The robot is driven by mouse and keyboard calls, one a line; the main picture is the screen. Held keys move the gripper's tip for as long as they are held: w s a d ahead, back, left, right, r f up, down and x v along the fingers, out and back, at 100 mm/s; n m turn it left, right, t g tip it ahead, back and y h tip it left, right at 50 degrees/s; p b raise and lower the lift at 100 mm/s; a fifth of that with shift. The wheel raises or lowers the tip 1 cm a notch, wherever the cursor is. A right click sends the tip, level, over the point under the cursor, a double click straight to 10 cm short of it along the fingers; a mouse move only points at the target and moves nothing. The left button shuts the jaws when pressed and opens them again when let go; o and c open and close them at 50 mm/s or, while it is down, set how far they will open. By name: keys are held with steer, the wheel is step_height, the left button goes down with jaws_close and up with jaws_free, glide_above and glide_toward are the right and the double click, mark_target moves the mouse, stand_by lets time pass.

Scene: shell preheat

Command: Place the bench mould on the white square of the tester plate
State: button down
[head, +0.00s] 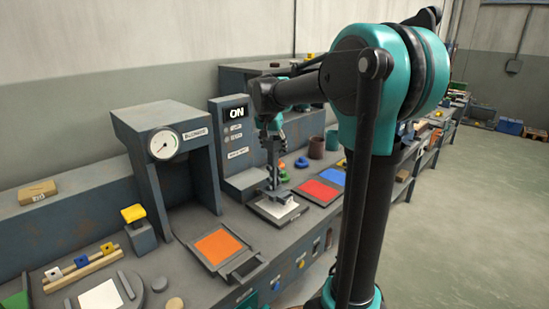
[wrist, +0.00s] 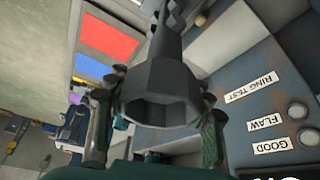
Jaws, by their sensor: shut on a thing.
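The mould has a wide, faceted, hollow end near the fingers and a narrower stem leading away. In the head view the white square (head: 268,209) lies in a dark-framed plate below my gripper. The mould's lower end (head: 284,196) is over this square. I cannot tell whether it touches.
A red square (head: 318,192) and a blue square (head: 332,176) lie right of the plate. An orange square (head: 218,246) lies left, before the gauge stand (head: 165,145). Small coloured pieces (head: 301,162) and brown cups (head: 316,147) stand behind. The tester face (wrist: 270,100) is close beside my gripper.

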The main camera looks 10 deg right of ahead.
mark_target(274, 157)
steer(key=shift+f, duration=1.9)
steer(key=c, duration=0.6)
jaws_free()
steer(key=v, duration=1.2)
steer(key=s+d+f+n, duration=0.2)
steer(key=s+f, duration=0.6)
steer(key=f, duration=0.2)
steer(key=s+d+f+n+y, duration=0.1)
steer(key=s+d+f+n, duration=0.1)
steer(key=s+f, duration=0.7)
steer(key=s+d+f+n+y, duration=0.1)
steer(key=s+d+f+n, duration=0.1)
steer(key=s+f, duration=0.7)
steer(key=shift+s+d+f, duration=0.1)
steer(key=shift+f, duration=0.35)
steer(key=shift+s+d+f, duration=0.1)
steer(key=shift+f, duration=0.35)
